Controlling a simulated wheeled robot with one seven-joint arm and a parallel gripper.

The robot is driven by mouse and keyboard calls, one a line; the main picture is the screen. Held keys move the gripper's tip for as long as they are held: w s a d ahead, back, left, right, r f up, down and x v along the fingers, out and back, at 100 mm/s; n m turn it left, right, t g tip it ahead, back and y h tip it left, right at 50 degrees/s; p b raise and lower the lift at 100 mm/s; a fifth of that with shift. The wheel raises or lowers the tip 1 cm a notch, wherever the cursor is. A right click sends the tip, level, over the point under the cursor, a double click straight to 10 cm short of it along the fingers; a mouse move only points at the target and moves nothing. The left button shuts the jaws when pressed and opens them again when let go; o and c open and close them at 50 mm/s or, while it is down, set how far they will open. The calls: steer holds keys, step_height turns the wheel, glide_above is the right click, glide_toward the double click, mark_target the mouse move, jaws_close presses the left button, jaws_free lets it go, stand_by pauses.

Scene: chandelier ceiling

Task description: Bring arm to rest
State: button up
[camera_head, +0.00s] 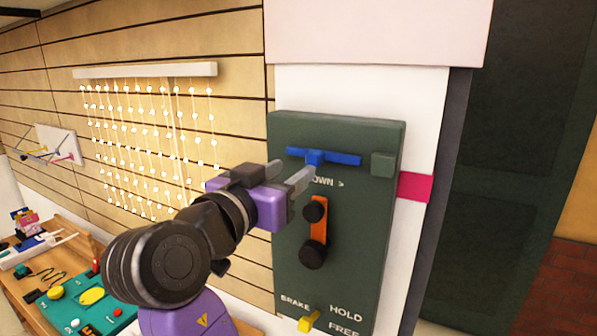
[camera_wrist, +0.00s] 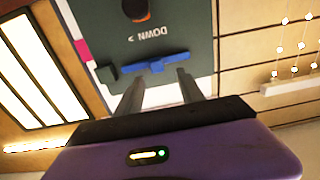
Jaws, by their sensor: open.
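My gripper (camera_head: 290,173) is open and empty, with two grey fingers pointing at a dark green control panel (camera_head: 352,215). In the wrist view, the fingers of my gripper (camera_wrist: 158,88) end just short of or near a blue handle (camera_wrist: 150,63) on the panel. The blue handle (camera_head: 335,157) lies roughly level near the panel's top, above the letters "OWN >". I cannot tell whether a fingertip touches it. My purple and black arm reaches up from the bottom of the head view.
The panel also carries an orange lever (camera_head: 319,222) with black knobs and a yellow switch (camera_head: 308,321) between BRAKE and HOLD/FREE. A workbench (camera_head: 25,288) with a teal board (camera_head: 85,300) stands at left. Strings of lights (camera_head: 150,120) hang on the wooden wall behind.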

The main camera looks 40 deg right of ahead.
steer(key=shift+s+a, duration=0.2)
steer(key=shift+a, duration=0.3)
steer(key=w+a+r+n+t+y, duration=0.2)
steer(key=w+a+n+t+y, duration=0.2)
steer(key=w+a+n+t, duration=0.45)
steer(key=s+a+f+n+t+y, duration=0.35)
steer(key=f+y, duration=0.25)
steer(key=f, duration=0.2)
steer(key=s+a+f+n+t+y, duration=0.25)
steer(key=f+n+y, duration=0.25)
steer(key=f, duration=0.3)
steer(key=s+d+f+m+g, duration=0.1)
steer(key=s+f, duration=0.5)
steer(key=s, duration=0.6)
steer(key=s+d+f+m+g+y, duration=0.1)
steer(key=s+f+g, duration=0.2)
steer(key=s+f, duration=0.4)
steer(key=s+d+f+m+g+y, duration=0.1)
steer(key=s+f, duration=0.6)
steer(key=s, duration=1)
steer(key=shift+g, duration=0.45)
